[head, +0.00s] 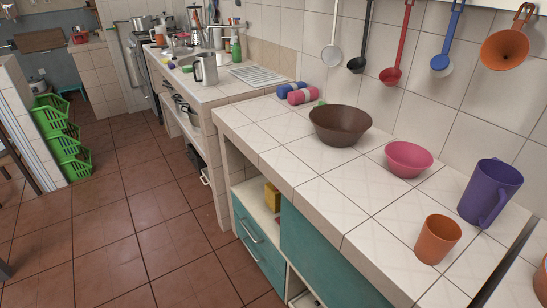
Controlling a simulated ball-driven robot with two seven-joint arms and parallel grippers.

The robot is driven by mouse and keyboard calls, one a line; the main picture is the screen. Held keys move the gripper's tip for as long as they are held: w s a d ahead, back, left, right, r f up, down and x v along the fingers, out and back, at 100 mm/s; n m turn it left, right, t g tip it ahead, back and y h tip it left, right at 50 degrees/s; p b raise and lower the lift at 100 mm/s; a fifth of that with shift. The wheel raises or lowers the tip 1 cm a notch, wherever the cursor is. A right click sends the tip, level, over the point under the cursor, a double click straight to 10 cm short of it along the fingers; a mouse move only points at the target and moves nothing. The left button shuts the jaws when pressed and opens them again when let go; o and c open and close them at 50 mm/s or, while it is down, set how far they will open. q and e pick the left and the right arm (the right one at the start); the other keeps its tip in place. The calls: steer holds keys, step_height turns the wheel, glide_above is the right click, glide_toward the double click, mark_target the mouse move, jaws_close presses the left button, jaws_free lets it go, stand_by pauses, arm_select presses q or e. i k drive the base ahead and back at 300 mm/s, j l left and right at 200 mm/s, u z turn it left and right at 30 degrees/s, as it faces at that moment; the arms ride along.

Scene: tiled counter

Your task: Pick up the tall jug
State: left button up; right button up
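A tall purple jug (490,192) stands upright near the right end of the tiled counter (385,226), with its handle facing the front left. A second jug-like vessel, metallic grey (205,69), stands on the farther counter by the sink. An orange cup (437,239) stands in front and to the left of the purple jug, apart from it. Neither of my grippers shows in the head view.
A pink bowl (408,158) and a brown bowl (340,124) sit left of the purple jug. Teal drawers (258,245) lie below the counter. The tiled floor (130,220) is clear at left.

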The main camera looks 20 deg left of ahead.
mark_target(206, 63)
steer(key=i+j+u, duration=0.1)
steer(key=i+j, duration=0.2)
steer(key=i+j+u, duration=0.15)
steer(key=i+j, duration=0.15)
steer(key=i, duration=0.15)
steer(key=i+j+u, duration=0.25)
steer(key=i+j, duration=0.35)
steer(key=j, duration=0.3)
steer(key=i+j+u, duration=0.25)
steer(key=i+j, duration=0.35)
steer(key=j, duration=0.15)
